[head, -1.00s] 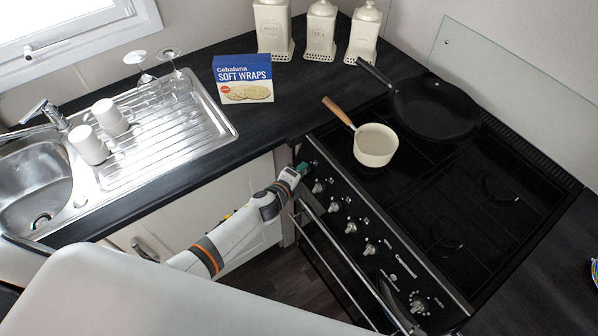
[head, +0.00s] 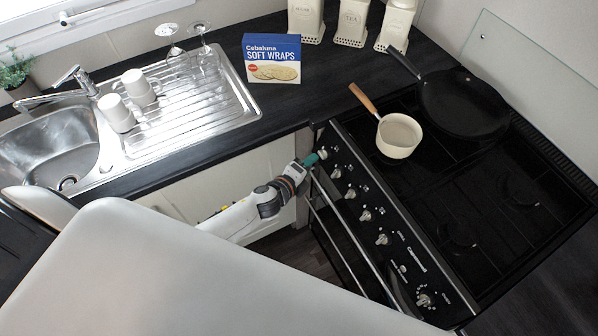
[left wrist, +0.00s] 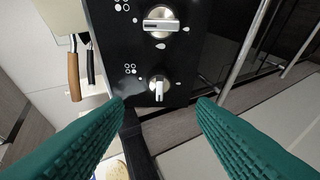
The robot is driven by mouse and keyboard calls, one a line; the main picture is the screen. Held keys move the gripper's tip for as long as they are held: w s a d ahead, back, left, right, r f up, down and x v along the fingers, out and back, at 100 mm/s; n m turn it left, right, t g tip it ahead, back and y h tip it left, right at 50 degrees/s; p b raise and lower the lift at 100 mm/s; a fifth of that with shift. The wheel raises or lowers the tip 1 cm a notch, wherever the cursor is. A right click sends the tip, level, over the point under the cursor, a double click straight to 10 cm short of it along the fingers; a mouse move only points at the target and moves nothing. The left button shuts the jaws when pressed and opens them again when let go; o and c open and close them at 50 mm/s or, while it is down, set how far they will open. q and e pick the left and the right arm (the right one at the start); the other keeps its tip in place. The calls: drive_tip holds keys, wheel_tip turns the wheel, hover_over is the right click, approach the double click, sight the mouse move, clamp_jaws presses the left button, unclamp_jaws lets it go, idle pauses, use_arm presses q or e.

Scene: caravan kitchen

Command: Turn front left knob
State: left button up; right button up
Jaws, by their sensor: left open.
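The row of silver knobs runs along the stove's black front panel. The leftmost knob (head: 323,153) is at the panel's end by the counter, right at my left gripper's tips. My left gripper (head: 314,161) is open, with teal fingers pointing at this knob. In the left wrist view the end knob (left wrist: 158,88), its pointer upright in the picture, lies ahead, centred between the spread fingertips. The fingers show no contact with it. The neighbouring knob (left wrist: 160,22) has its bar lying across the picture. My right gripper is not in view.
A cream saucepan (head: 399,136) and a black frying pan (head: 463,104) stand on the stove (head: 450,195). A rail (head: 350,250) runs along the oven front below the knobs. A wraps box (head: 272,59) and a sink (head: 60,145) are on the counter at left.

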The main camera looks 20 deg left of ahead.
use_arm(q)
drive_tip(key=v, duration=0.5)
idle(0.4)
